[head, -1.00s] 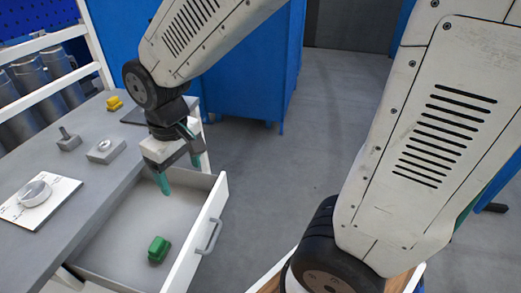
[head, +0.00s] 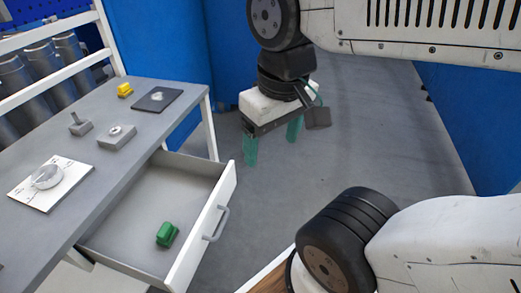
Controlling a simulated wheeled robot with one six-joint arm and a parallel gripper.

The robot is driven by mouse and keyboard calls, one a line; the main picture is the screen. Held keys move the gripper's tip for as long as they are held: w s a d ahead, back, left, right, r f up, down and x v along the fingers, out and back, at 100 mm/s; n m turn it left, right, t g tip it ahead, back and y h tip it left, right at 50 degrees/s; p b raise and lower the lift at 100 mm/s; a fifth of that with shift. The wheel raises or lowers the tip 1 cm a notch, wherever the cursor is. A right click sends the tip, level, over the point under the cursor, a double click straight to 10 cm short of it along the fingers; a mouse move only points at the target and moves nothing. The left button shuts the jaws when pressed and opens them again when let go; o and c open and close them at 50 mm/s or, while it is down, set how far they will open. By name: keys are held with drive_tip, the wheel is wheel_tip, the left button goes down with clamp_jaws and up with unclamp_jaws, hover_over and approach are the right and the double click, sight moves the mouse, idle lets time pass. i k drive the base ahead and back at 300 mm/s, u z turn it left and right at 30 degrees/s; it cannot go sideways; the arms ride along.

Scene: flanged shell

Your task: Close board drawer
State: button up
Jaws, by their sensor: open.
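The board drawer (head: 203,232) is pulled out from under the grey workbench, its white front with a grey handle (head: 216,224) facing right. A green object (head: 167,234) lies inside it near the front. My gripper (head: 271,149) hangs with its teal fingers pointing down, open and empty. In the picture it is to the right of and above the drawer front, apart from the drawer and the handle.
On the workbench top (head: 98,168) are a white plate with a round dial (head: 47,178), a small lever block (head: 80,124), a grey button box (head: 117,137), a dark pad (head: 157,99) and a yellow object (head: 125,90). Blue cabinets stand behind. Grey floor right of the drawer is clear.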

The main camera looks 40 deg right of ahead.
sight(192, 194)
drive_tip(key=z, duration=0.5)
drive_tip(key=k, duration=1.05)
drive_tip(key=u, duration=0.3)
drive_tip(key=i, duration=0.35)
drive_tip(key=u, duration=0.15)
